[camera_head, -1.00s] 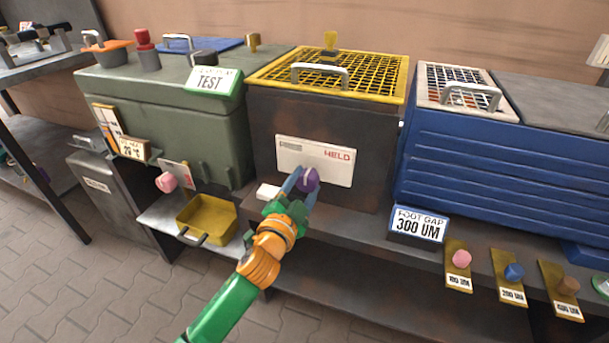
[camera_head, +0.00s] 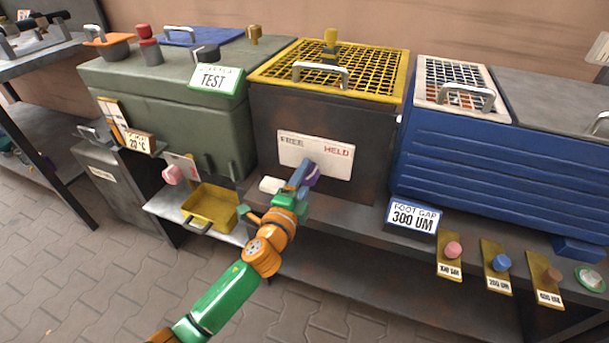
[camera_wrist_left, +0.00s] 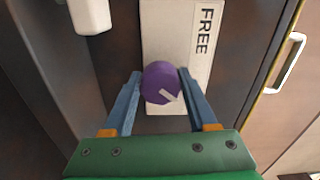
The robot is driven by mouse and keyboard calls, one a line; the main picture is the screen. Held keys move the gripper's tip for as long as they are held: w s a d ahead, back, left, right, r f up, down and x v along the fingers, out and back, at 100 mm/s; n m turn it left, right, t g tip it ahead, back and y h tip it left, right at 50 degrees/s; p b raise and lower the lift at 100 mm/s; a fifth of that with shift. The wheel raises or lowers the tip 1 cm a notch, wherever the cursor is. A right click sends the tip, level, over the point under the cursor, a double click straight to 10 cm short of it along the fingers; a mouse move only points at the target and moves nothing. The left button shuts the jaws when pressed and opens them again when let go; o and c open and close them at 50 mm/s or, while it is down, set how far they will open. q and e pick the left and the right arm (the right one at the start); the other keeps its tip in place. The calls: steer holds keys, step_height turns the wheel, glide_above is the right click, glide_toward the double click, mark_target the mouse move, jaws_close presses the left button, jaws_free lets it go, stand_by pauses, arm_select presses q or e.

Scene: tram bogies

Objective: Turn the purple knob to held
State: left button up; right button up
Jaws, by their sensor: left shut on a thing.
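The purple knob (camera_head: 313,174) is on the lower middle of a white panel (camera_head: 288,150) on the front of the dark box. The panel reads FREE at its left and HELD in red at its right. My left gripper (camera_head: 305,172) is at the knob, partly covering it. In the left wrist view, the purple knob (camera_wrist_left: 160,80) sits between the two blue fingers of my left gripper (camera_wrist_left: 160,88), which are shut on its sides. The knob's pale mark points to the lower right there, toward the panel's HELD side; the HELD word is hidden in that view. My right gripper is out of view.
A white block (camera_head: 271,185) sits just left of the panel's lower edge. A yellow tray (camera_head: 212,206) lies further left. A blue box (camera_head: 490,160) and a FOOT GAP sign (camera_head: 413,216) stand to the right.

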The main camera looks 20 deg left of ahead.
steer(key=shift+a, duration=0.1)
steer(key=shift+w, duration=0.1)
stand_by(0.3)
arm_select(q)
steer(key=o, duration=1.1)
steer(key=shift+c, duration=0.2)
steer(key=o, duration=0.3)
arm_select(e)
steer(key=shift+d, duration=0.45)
arm_select(q)
steer(key=s, duration=0.7)
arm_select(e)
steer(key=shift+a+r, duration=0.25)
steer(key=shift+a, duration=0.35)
arm_select(q)
steer(key=shift+a, duration=0.1)
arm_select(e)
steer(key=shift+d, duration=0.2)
